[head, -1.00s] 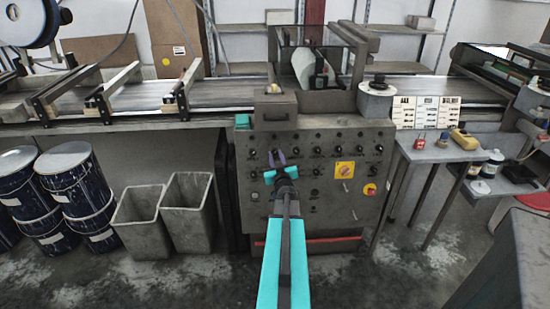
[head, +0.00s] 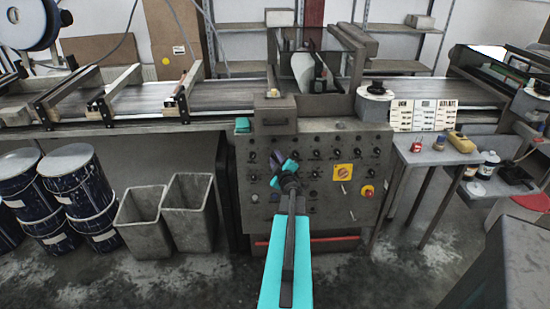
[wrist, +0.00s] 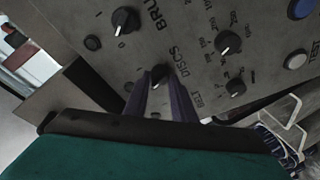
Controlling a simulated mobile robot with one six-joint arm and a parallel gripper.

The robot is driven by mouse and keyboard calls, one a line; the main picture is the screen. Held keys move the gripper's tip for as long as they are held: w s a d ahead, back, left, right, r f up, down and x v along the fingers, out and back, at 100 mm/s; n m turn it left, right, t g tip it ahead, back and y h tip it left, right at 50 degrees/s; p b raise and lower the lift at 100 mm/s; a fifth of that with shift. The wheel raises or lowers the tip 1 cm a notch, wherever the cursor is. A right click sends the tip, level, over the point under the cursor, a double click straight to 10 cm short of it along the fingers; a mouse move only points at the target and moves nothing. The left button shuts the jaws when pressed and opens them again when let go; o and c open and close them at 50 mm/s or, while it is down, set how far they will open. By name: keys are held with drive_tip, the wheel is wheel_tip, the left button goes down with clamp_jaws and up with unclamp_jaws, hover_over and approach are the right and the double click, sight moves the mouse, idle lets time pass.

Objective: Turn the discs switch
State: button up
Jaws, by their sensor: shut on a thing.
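The discs switch (wrist: 158,73) is a small black rotary knob on the grey control panel, beside the printed word DISCS in the wrist view. My gripper (wrist: 159,80) has its two dark purple fingers on either side of this knob, shut on it. The fingers partly cover the knob, so its exact pointer position is hard to read. In the head view my gripper (head: 276,155) reaches the upper left part of the panel with its wrist tilted, and it hides the knob there.
Other black knobs sit close by, one (wrist: 125,19) at upper left and one (wrist: 228,42) at right in the wrist view. Grey bins (head: 188,205) stand left; a side table (head: 440,152) stands right.

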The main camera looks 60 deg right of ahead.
drive_tip(key=shift+d+r+n+y+p, duration=0.15)
drive_tip(key=shift+n+p, duration=0.2)
drive_tip(key=shift+n, duration=0.4)
drive_tip(key=shift+d+r+n+y+p, duration=0.15)
drive_tip(key=shift+n+p, duration=0.2)
drive_tip(key=shift+n, duration=0.4)
drive_tip(key=shift+f, duration=0.1)
drive_tip(key=o, duration=1.1)
drive_tip(key=shift+c, duration=0.2)
drive_tip(key=shift+a+f, duration=0.1)
drive_tip(key=shift+a, duration=0.05)
drive_tip(key=shift+a, duration=0.1)
